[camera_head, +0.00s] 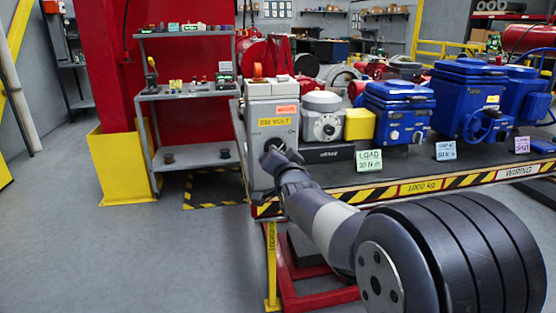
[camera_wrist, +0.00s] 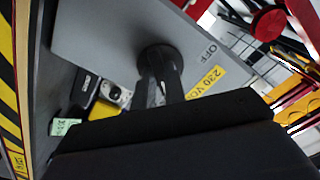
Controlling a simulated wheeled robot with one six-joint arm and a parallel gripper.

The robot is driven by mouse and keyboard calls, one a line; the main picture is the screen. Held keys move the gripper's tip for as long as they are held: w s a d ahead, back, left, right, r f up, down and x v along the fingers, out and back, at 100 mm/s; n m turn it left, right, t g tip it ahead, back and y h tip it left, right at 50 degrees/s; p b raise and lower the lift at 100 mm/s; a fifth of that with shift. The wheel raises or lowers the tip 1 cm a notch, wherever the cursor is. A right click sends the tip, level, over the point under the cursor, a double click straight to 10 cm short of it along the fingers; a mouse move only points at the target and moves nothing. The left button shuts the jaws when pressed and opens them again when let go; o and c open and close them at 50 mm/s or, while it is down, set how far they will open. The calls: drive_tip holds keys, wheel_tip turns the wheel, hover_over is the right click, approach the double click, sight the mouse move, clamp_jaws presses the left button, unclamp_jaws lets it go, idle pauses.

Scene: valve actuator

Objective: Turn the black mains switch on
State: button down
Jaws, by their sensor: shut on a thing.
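The grey switch box (camera_head: 264,111) stands at the left end of the bench, with a yellow "230 VOLT" label and an orange label. In the wrist view its grey face (camera_wrist: 110,38) shows "OFF" lettering beside the black mains switch (camera_wrist: 158,56), a round dark knob. My gripper (camera_head: 270,150) reaches the front of the box. In the wrist view the two fingers of my gripper (camera_wrist: 159,72) are shut on the switch. The fingers cover part of the knob, so its exact turn position is hard to tell.
Right of the box stand a grey motor unit (camera_head: 323,117), a yellow block (camera_head: 359,124) and blue actuators (camera_head: 396,112). Small label cards stand at the bench's front edge (camera_head: 420,187). A grey shelf rack (camera_head: 190,92) is left of the bench. The floor at left is free.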

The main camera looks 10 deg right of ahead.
idle(0.3)
drive_tip(key=c, duration=1.5)
unclamp_jaws()
drive_tip(key=shift+o, duration=0.2)
drive_tip(key=s, duration=1)
drive_tip(key=shift+s, duration=0.4)
drive_tip(key=shift+w, duration=0.15)
